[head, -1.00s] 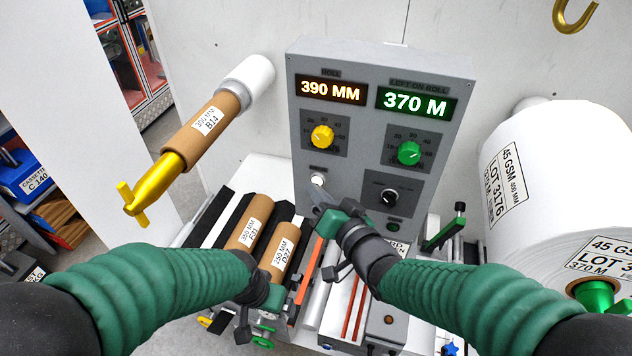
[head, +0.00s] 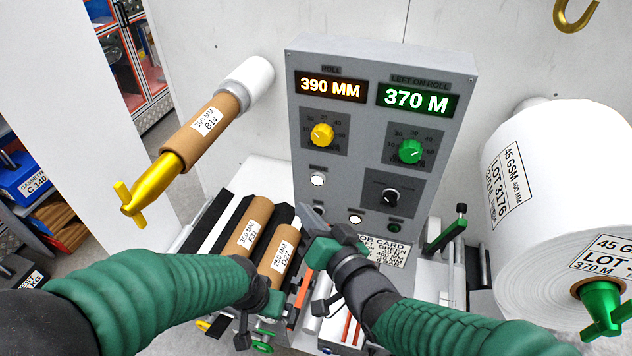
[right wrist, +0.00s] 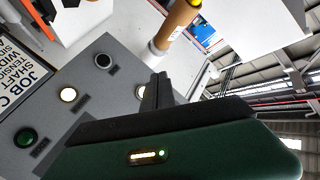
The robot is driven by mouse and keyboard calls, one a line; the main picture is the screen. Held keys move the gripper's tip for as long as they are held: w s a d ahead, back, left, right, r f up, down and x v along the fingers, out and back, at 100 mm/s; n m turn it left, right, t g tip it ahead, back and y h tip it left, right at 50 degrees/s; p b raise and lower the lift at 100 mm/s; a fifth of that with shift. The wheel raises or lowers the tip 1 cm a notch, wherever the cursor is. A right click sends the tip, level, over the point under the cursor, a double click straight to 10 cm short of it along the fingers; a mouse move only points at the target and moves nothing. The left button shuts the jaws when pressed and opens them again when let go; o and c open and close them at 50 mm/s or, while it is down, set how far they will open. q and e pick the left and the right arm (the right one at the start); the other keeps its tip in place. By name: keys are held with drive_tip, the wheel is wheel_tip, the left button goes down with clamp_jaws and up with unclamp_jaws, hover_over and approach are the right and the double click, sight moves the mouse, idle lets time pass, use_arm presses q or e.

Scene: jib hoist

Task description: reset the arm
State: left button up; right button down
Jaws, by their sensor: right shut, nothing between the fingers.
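My right gripper (head: 312,218) is shut and empty in front of the lower left of the grey control panel (head: 345,210). In the right wrist view its closed fingers (right wrist: 157,92) point toward the panel side, apart from the round buttons as far as I can tell. My left arm comes in from the left; its gripper (head: 255,305) is low near the cardboard cores, and its fingers are hard to make out. The panel reads 390 MM and 370 M, with a yellow knob (head: 321,134), a green knob (head: 410,151), a black knob (head: 390,197) and a lit white button (head: 317,180).
A cardboard core (head: 206,130) sits on a yellow-handled shaft at the left. Two more cores (head: 246,236) lie in a rack. A large white paper roll (head: 545,180) stands at the right. A job card (head: 385,250) is below the panel. A yellow hook (head: 575,14) hangs at top right.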

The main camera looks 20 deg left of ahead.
drive_tip(key=shift+w, duration=0.1)
drive_tip(key=d+f+g+h+b, duration=0.3)
drive_tip(key=d+f+h+b, duration=0.55)
drive_tip(key=d+f, duration=1.35)
drive_tip(key=s+d+f+m+g+h+b, duration=0.1)
drive_tip(key=s+d+f+g+b, duration=0.4)
drive_tip(key=s+d+f, duration=0.5)
wheel_tip(320, 180, down, 2)
drive_tip(key=shift+s+d+f+g+h+b, duration=0.1)
drive_tip(key=shift+s+d+g+h+b, duration=0.3)
drive_tip(key=shift+h, duration=0.45)
drive_tip(key=shift+w+a, duration=0.15)
drive_tip(key=shift+a, duration=0.1)
drive_tip(key=shift+d, duration=0.15)
